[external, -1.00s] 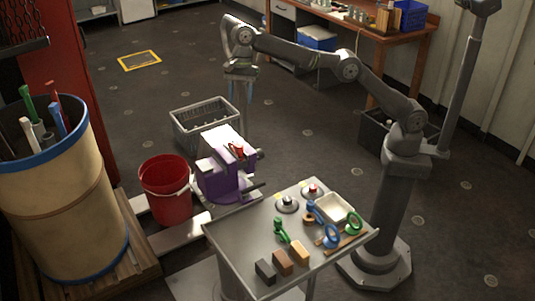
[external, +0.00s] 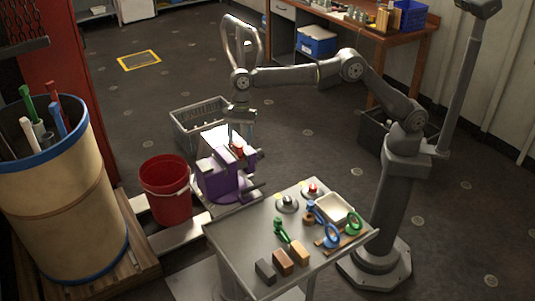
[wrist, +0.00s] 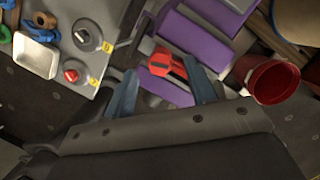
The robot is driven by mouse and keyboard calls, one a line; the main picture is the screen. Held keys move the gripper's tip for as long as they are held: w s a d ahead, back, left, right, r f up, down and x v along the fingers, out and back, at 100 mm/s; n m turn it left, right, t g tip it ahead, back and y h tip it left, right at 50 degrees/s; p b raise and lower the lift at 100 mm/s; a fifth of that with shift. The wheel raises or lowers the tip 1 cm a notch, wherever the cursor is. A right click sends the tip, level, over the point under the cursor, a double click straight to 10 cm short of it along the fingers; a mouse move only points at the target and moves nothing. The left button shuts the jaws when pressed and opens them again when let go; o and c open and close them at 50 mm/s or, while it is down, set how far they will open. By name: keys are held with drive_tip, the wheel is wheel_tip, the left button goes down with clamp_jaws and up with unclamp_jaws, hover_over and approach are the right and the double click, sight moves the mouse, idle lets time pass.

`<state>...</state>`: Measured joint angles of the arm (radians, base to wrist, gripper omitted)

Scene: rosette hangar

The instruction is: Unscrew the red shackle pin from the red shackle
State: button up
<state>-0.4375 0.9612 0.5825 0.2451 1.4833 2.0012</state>
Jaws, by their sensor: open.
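The red shackle (external: 239,151) sits in the purple vise (external: 222,180). In the wrist view the red piece (wrist: 165,64) lies between my fingertips, with the purple vise (wrist: 195,38) around it; I cannot tell pin from shackle body there. My gripper (external: 240,135) points down just above the red shackle in the external view. In the wrist view my gripper (wrist: 162,88) is open, one finger on each side of the red piece. Contact with it cannot be made out.
A red bucket (external: 166,190) stands left of the vise and a grey crate (external: 180,135) behind it. The tray table (external: 235,235) in front holds green and blue shackles, blocks, two round knobs and a white dish (external: 337,207). A large barrel (external: 55,195) stands at left.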

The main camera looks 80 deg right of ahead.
drive_tip(key=shift+x, duration=1.05)
drive_tip(key=c, duration=1.1)
drive_tip(key=n+g, duration=0.1)
drive_tip(key=n, duration=0.3)
drive_tip(key=shift+w+n, duration=0.15)
drive_tip(key=shift+n, duration=0.15)
drive_tip(key=n+g+h, duration=0.1)
drive_tip(key=n, duration=0.4)
drive_tip(key=shift+r, duration=0.1)
drive_tip(key=o, duration=1.1)
